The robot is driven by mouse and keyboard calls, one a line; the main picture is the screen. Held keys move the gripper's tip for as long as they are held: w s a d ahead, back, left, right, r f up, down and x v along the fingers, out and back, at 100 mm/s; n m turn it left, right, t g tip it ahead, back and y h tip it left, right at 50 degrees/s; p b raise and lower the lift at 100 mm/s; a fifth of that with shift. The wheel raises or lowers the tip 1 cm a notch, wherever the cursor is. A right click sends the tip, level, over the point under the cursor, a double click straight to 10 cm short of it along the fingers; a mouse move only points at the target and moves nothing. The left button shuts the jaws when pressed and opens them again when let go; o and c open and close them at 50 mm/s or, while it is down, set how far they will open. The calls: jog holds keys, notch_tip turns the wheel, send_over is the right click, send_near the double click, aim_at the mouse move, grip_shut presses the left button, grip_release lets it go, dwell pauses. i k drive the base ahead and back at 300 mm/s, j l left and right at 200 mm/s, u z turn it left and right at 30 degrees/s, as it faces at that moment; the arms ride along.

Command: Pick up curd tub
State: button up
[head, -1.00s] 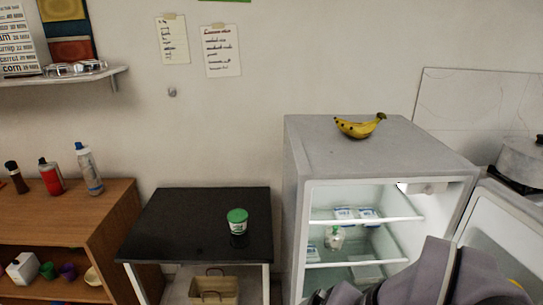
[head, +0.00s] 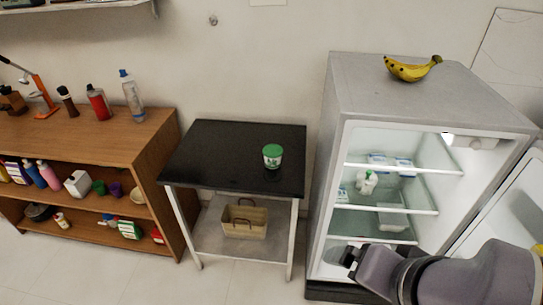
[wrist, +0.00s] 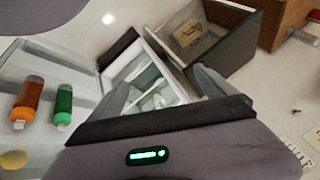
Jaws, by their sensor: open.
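The curd tub (head: 272,157) is a small white tub with a green lid. It stands upright on the black-topped table (head: 215,140) in the head view, near the table's right side. My gripper (head: 350,256) is at the lower right of the head view, in front of the open fridge and apart from the tub. In the wrist view its two fingers (wrist: 165,90) are spread with nothing between them. I cannot make out the tub in the wrist view.
The open fridge (head: 340,150) stands right of the table, with bananas (head: 411,68) on top and its door (head: 500,225) swung out. A wooden shelf (head: 140,150) with bottles stands left. A basket (head: 244,221) sits on the table's lower shelf. The tabletop around the tub is clear.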

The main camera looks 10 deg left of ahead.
aim_at(273, 154)
jog(key=i+j+z, duration=0.1)
jog(key=j, duration=0.25)
jog(key=i+j+z, duration=0.1)
jog(key=i+j, duration=0.15)
jog(key=j, duration=0.15)
jog(key=i+j, duration=0.15)
jog(key=j, duration=0.25)
jog(key=i+j+z, duration=0.15)
jog(key=j, duration=0.25)
jog(key=i+j+z, duration=0.1)
jog(key=j, duration=0.3)
jog(key=i+j+z, duration=0.1)
jog(key=j, duration=0.35)
jog(key=i, duration=0.45)
